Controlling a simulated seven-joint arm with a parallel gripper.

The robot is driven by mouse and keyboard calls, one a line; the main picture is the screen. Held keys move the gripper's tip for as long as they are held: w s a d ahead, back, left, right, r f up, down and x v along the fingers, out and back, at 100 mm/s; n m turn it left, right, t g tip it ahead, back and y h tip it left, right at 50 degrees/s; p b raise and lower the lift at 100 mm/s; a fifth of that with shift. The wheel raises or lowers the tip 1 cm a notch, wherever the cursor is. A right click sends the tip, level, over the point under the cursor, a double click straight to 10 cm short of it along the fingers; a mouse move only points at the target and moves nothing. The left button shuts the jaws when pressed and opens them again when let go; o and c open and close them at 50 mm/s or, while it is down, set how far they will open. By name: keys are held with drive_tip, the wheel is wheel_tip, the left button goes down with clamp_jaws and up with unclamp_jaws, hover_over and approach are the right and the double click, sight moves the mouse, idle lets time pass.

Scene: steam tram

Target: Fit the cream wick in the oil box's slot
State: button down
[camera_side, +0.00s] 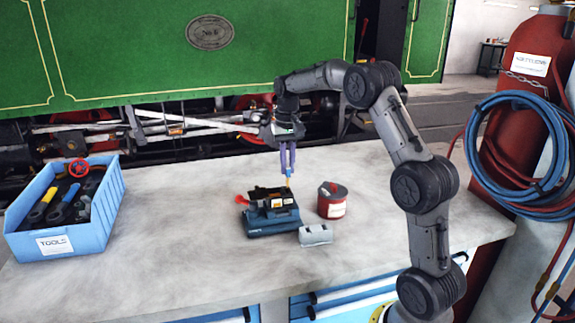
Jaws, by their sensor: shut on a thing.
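My gripper (288,173) points down above the back right part of the oil box. It is shut on the cream wick (289,183), a small, thin, yellowish piece just below the fingertips. The oil box (272,222) is a dark blue and black block on the workbench with a red part at its left side. The wick's lower end is at or just above the box's back right edge; I cannot tell if it touches. The slot is too small to make out.
A red can (332,207) with a grey top stands right of the box. A small grey block (315,235) lies in front of it. A blue tool crate (62,243) is at the left of the workbench (170,215). The bench between crate and box is clear.

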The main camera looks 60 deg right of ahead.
drive_tip(key=shift+f, duration=2.6)
idle(3.2)
drive_tip(key=c, duration=0.6)
unclamp_jaws()
drive_tip(key=shift+c, duration=0.2)
drive_tip(key=shift+r, duration=3.55)
